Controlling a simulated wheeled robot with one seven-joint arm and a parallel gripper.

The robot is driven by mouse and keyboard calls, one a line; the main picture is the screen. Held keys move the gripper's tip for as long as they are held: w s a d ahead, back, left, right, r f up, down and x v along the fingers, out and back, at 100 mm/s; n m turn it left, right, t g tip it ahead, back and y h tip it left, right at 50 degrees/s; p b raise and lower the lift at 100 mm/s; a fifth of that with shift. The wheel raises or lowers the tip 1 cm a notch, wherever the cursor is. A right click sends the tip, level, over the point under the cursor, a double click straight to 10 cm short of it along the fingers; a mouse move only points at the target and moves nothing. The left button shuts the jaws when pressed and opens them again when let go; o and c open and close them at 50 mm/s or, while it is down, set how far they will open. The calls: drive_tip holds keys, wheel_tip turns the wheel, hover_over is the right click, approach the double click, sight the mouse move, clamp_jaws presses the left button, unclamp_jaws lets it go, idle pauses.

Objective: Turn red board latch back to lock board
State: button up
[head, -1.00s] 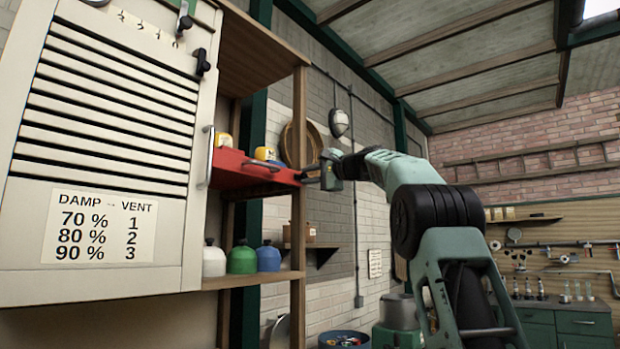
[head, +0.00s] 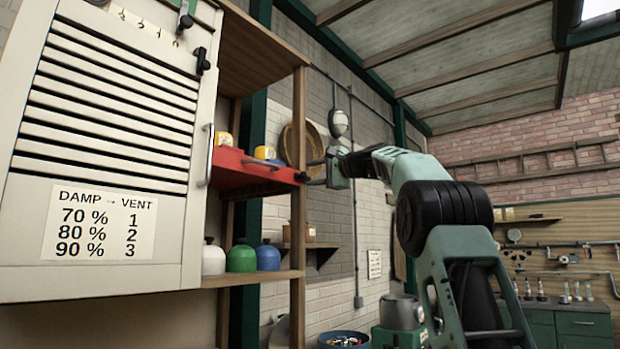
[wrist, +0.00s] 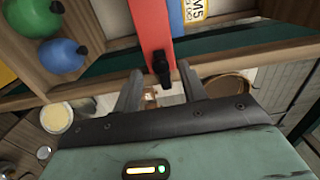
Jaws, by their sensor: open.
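The red board (head: 240,170) sits level in the wooden shelf frame, with a dark handle on its front face. Its black latch (head: 301,177) is at the board's right end, by the wooden post. In the wrist view the latch (wrist: 161,70) runs roughly in line with the red board (wrist: 150,25). My gripper (head: 316,172) is just right of the latch, its fingers spread and pointing at the post. In the wrist view the open fingers stand on either side of the latch, and I see no contact. Whether the latch lies between the fingertips in depth is unclear.
A white louvred door (head: 105,150) stands left of the shelf. Yellow containers (head: 265,153) sit on the board. White, green (head: 241,257) and blue bottles stand on the lower shelf. The wooden post (head: 299,120) is close to my fingers. Open space lies to the right.

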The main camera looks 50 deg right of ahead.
drive_tip(key=s+d+b, duration=0.1)
drive_tip(key=s+b, duration=0.3)
drive_tip(key=s, duration=1.1)
drive_tip(key=shift+s, duration=0.2)
drive_tip(key=shift+d, duration=0.1)
